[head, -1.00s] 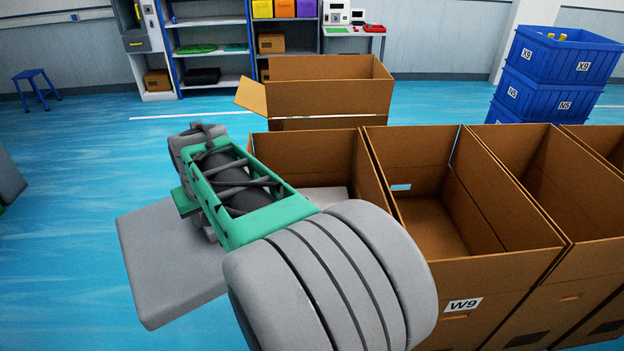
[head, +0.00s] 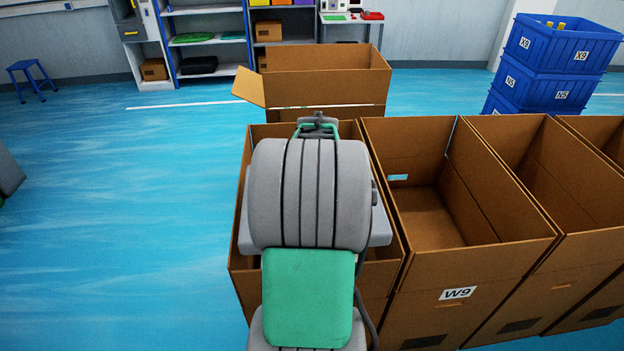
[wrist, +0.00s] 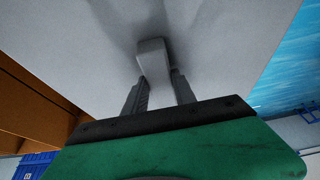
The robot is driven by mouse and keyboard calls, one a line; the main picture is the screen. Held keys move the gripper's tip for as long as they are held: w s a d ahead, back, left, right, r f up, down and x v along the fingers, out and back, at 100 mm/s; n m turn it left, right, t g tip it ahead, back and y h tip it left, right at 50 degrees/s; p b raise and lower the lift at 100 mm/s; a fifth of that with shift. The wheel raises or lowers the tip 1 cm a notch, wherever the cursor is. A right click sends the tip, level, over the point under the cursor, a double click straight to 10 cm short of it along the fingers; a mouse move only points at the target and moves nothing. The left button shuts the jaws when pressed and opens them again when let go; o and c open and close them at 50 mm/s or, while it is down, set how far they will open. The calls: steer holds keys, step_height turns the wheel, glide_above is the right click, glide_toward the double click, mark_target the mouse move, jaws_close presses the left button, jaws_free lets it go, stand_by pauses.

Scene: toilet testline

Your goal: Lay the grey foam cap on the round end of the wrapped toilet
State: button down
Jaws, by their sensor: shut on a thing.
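The grey foam cap (head: 380,228) is a flat, pale slab. In the head view it shows on both sides of my arm, over the open top of the leftmost front box; my arm hides its middle. In the wrist view the cap (wrist: 75,45) fills much of the picture. My gripper (wrist: 158,82) is shut on the small block-shaped tab on its face. In the head view my gripper is hidden behind my arm. I cannot make out the wrapped toilet; the inside of the box is mostly covered by the cap and arm.
The leftmost box (head: 385,268) stands beside an open box marked W9 (head: 520,225), with more open boxes to the right. Another open box (head: 330,85) stands behind. Blue crates (head: 550,65) are stacked at the back right.

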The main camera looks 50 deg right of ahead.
step_height(320, 180, down, 10)
steer(key=shift+r+b, duration=0.1)
steer(key=shift+b, duration=0.25)
step_height(320, 180, down, 25)
steer(key=b, duration=1.6)
steer(key=shift+r+b, duration=0.15)
steer(key=shift+b, duration=0.15)
steer(key=shift+s+a+f, duration=0.15)
steer(key=shift+a+f, duration=0.1)
steer(key=shift+f, duration=0.15)
steer(key=c, duration=0.9)
jaws_free()
